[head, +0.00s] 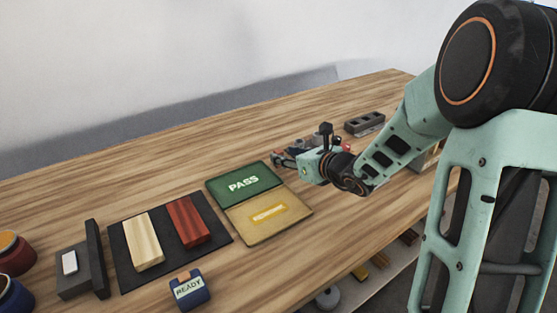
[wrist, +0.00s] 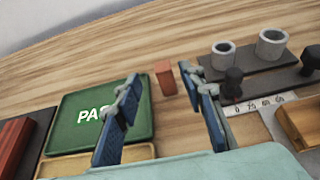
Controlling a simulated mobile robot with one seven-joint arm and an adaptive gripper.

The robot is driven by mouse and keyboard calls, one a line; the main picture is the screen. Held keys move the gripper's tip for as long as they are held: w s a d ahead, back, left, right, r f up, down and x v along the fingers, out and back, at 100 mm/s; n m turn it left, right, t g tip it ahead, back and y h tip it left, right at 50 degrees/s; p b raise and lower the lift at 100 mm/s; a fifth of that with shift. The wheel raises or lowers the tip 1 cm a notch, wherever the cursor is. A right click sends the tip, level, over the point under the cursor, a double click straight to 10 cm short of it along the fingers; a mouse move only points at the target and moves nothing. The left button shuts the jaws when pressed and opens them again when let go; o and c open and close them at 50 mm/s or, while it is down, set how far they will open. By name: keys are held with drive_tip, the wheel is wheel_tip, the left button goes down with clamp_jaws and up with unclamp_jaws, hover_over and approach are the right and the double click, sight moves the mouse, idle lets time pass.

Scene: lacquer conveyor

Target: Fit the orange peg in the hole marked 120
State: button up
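My gripper (wrist: 160,82) is open, with its two blue-padded fingers spread apart in the wrist view. A small upright orange-red block (wrist: 165,68), which may be the orange peg, stands on the table beyond the fingertips and shows between them. Nothing is held. A pale strip with printed numbers (wrist: 258,103) lies to the right of the fingers. Its marks are only partly legible, and I cannot make out 120 or its hole. In the head view my gripper (head: 284,158) is low over the table, and its own body hides much of what is around it.
Grey cylinders (wrist: 270,44) stand on a dark plate, with black knobs (wrist: 233,82) nearby. A green PASS tray (head: 243,183) adjoins a yellow tray (head: 290,222). A dark mat (head: 121,251) holds wooden blocks; a READY box (head: 190,288) is in front. The back left table is clear.

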sight(281, 153)
drive_tip(key=shift+b+x, duration=0.3)
drive_tip(key=shift+x, duration=2.4)
drive_tip(key=shift+d, duration=0.2)
clamp_jaws()
